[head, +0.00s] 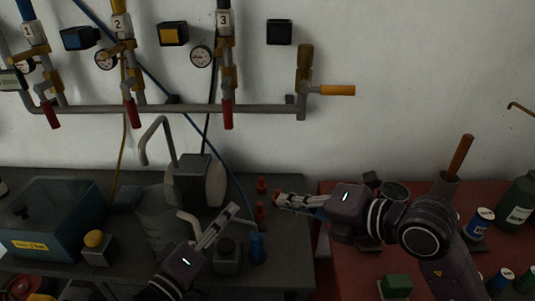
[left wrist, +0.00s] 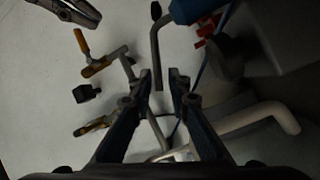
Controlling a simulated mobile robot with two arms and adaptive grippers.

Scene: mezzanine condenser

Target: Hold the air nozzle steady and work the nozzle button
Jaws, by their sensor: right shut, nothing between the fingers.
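A blue upright piece (head: 257,247), which looks like the air nozzle, stands on the dark bench near its right edge. A blue hose runs down to it. A blue body (left wrist: 190,10), probably the same nozzle, shows at the top of the left wrist view; I cannot make out its button. My left gripper (head: 233,209) is open, pointing up and right, a little left of the blue piece and apart from it. Its two fingers (left wrist: 160,74) are apart, with no held object visible. My right gripper (head: 278,200) is shut and empty, above and right of the blue piece, pointing left.
Small red pieces (head: 261,186) stand beside the right fingertips. A bent grey pipe (head: 158,130) and round grey housing (head: 210,185) rise behind the left gripper. A yellow-topped button box (head: 96,245) is at left. The red-topped bench (head: 345,270) holds cans at right.

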